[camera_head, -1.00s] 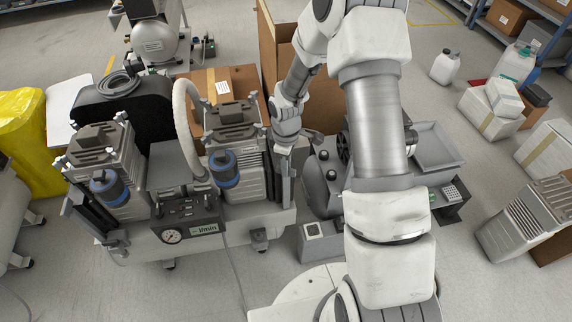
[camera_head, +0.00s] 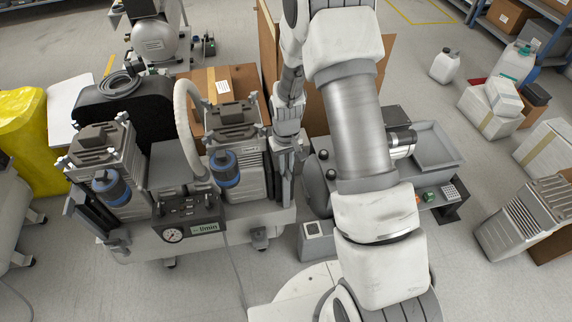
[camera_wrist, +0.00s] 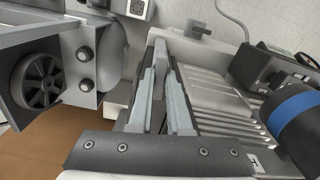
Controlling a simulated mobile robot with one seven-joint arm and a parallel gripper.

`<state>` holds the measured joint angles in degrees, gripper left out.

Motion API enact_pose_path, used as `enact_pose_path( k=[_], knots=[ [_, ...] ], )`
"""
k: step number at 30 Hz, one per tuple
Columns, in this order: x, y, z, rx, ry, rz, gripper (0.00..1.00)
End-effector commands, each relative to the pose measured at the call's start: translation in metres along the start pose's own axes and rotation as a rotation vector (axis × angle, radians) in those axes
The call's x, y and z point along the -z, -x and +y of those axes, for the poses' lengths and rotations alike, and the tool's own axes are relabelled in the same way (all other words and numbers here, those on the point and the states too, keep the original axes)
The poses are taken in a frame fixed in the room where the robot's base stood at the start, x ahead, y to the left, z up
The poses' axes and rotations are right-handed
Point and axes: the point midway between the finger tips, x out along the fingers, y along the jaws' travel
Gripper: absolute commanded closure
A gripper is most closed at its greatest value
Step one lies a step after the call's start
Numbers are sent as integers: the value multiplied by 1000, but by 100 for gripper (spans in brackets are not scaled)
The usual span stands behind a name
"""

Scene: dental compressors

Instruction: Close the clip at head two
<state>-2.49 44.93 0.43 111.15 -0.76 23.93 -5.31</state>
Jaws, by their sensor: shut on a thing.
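Head two seems to be the right ribbed grey pump head (camera_head: 236,116) in the head view, with a blue-banded filter (camera_head: 224,168) at its front. Its ribbed side (camera_wrist: 212,80) fills the right of the wrist view. My gripper (camera_wrist: 160,98) is beside that ribbed side, pointing down along it. Its two pale grey fingers are close together on a narrow grey bar, which looks like the clip lever (camera_wrist: 160,57). The exact grip is partly hidden between the fingers. In the head view my gripper (camera_head: 287,162) is at the head's right side, its tips hard to make out.
The left pump head (camera_head: 103,150) stands on the same cart. A pressure gauge (camera_head: 173,235) is at the cart's front. A grey unit with a black wheel (camera_wrist: 40,80) stands close on the gripper's other side. A cardboard box (camera_head: 222,90) is behind.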

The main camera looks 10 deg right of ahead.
Motion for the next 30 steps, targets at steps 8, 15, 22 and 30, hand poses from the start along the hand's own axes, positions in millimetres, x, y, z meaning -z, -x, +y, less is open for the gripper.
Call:
enact_pose_path(
  k=[8, 15, 22, 30],
  knots=[
    [0, 0, 0, 0, -124, 0, 100],
    [0, 0, 0, 0, -165, 0, 100],
    [0, 0, 0, 0, -170, 0, 100],
    [0, 0, 0, 0, -170, 0, 66]
  ],
)
